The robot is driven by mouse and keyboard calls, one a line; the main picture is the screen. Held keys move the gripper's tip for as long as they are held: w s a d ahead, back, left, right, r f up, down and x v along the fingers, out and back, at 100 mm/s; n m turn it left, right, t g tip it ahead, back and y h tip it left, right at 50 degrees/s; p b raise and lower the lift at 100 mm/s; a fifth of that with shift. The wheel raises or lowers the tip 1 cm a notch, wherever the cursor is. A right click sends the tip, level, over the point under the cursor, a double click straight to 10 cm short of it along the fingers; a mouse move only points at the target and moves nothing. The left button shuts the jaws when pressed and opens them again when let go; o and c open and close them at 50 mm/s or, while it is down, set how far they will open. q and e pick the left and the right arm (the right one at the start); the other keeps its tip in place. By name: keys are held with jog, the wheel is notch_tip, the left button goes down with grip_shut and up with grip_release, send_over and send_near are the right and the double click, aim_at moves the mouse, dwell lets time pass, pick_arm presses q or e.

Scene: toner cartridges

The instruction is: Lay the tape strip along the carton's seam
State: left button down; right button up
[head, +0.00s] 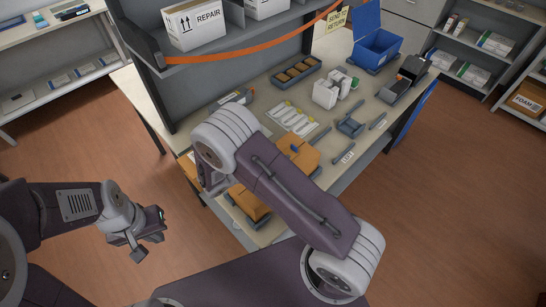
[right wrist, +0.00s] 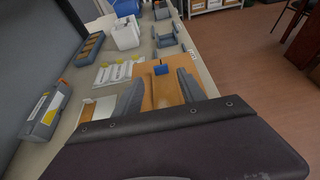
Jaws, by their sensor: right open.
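The brown carton shows in the head view (head: 301,152) and in the right wrist view (right wrist: 172,90), partly hidden by my right arm and fingers. A small blue piece (right wrist: 160,69) stands on it; I cannot tell whether it belongs to the tape strip. I cannot clearly make out the strip or the seam. My right gripper (right wrist: 158,92) is open, its two grey fingers apart over the near part of the carton, with nothing seen held between them. In the head view my arm hides it. My left gripper (head: 137,240) hangs over the floor left of the bench, its jaw gap unclear.
A grey device with a yellow label (right wrist: 45,112) lies at the bench's left. A shelf with boxes (head: 194,22) overhangs the bench.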

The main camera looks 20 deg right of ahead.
jog(key=shift+v, duration=1.1)
jog(key=s+d+m+g+y, duration=0.3)
jog(key=s+d+m+g, duration=0.15)
jog(key=s+m, duration=0.2)
jog(key=s+a+r+m+y, duration=0.1)
jog(key=s+a+m+y, duration=0.1)
jog(key=m+y, duration=0.3)
jog(key=s+a+r+m+y, duration=0.1)
jog(key=s+a+m+y, duration=0.2)
jog(key=m, duration=0.8)
jog(key=shift+s+a+y, duration=0.15)
jog(key=shift+s+y, duration=0.75)
jog(key=shift+s, duration=0.35)
jog(key=shift+m, duration=0.25)
